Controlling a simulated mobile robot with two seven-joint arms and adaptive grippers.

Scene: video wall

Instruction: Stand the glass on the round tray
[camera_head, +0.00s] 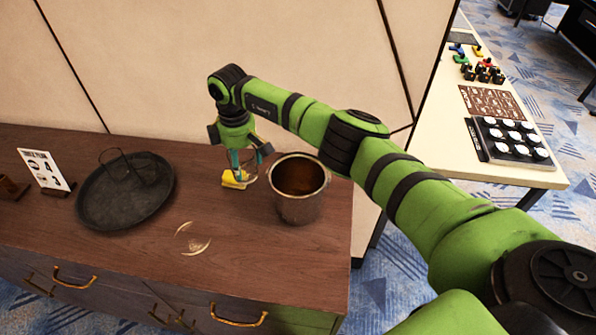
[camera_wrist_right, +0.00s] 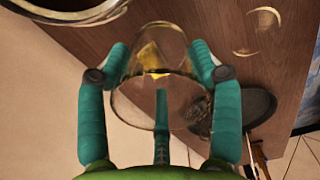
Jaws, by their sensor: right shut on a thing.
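My right gripper (camera_head: 248,157) is shut on a clear glass (camera_wrist_right: 150,105), low over the wooden cabinet top. In the right wrist view the glass sits between the teal fingers (camera_wrist_right: 163,72), with its wide rim towards the camera. Whether its base touches the wood is unclear. The round tray (camera_head: 105,210) is dark and lies to the left on the cabinet top; its edge also shows in the right wrist view (camera_wrist_right: 262,105). A thin dark looped outline (camera_head: 128,165) shows on the tray. My left gripper is not in view.
A metal pot (camera_head: 298,205) stands just right of the gripper. A yellow object (camera_head: 234,180) lies by the glass. A pale ring-shaped mark or clear dish (camera_head: 192,239) is near the front. A white card (camera_head: 42,170) stands left of the tray. A wall rises behind.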

